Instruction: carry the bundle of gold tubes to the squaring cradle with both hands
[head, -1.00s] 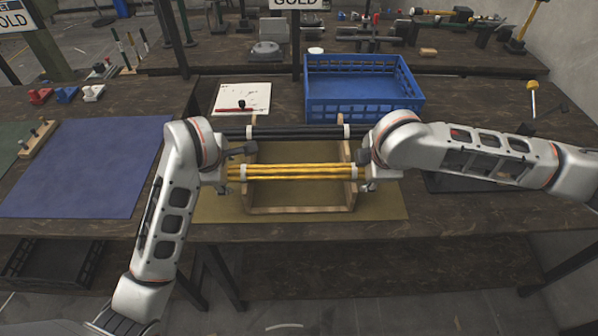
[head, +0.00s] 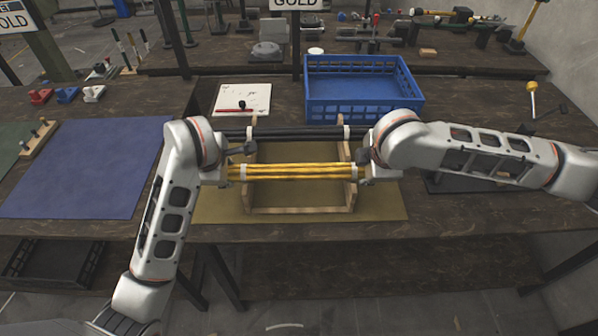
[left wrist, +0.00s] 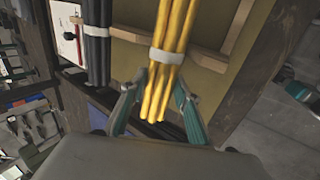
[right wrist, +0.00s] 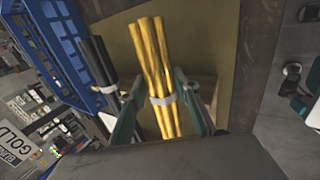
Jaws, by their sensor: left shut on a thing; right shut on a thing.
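The bundle of gold tubes (head: 300,172) lies crosswise over a wooden frame (head: 300,210), with white bands near its ends. Whether it rests on the frame or is just above it, I cannot tell. This frame looks like a cradle; I cannot confirm it is the squaring cradle. My left gripper (head: 229,173) is shut on the bundle's left end. My right gripper (head: 369,172) is shut on its right end. The bundle runs between the fingers in the left wrist view (left wrist: 172,40) and the right wrist view (right wrist: 149,50).
A black tube bundle (head: 300,132) lies behind, parallel to the gold one. An olive mat (head: 385,208) is under the frame. A blue crate (head: 362,108) and a white sheet (head: 225,97) stand behind. A blue mat (head: 85,165) at left is clear.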

